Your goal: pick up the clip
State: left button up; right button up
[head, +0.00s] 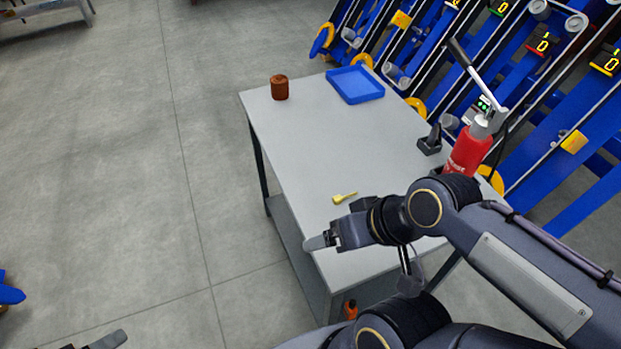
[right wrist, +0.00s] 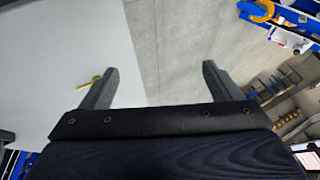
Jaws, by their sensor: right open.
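A small yellow clip (head: 344,198) lies on the grey-white table (head: 320,140), near its front part in the head view. It also shows in the right wrist view (right wrist: 90,82), just left of the left finger. My right gripper (head: 322,238) is open and empty at the table's left edge, nearer to me than the clip and apart from it. In the right wrist view the open fingers (right wrist: 155,85) straddle the table edge, with floor between and beyond them. My left gripper (head: 108,340) shows only partly at the bottom left, over the floor; its jaw state is unclear.
A blue tray (head: 377,97) and a brown cylindrical container (head: 279,88) stand at the table's far end. A red bottle (head: 468,152) and a dark holder (head: 430,143) stand at the right edge. Blue racks (head: 540,130) rise behind. The table's middle is clear.

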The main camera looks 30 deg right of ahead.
aim_at(336, 200)
jog(key=k, duration=0.55)
jog(key=z, duration=1.5)
jog(key=i+j, duration=0.15)
jog(key=j, duration=0.2)
jog(key=i+j, duration=0.1)
jog(key=j, duration=0.25)
jog(key=i+j, duration=0.15)
jog(key=j, duration=0.2)
jog(key=i+j, duration=0.15)
jog(key=j, duration=0.25)
jog(key=i+j, duration=0.15)
jog(key=j, duration=0.2)
jog(key=i+j, duration=0.1)
jog(key=j, duration=0.25)
jog(key=z, duration=0.05)
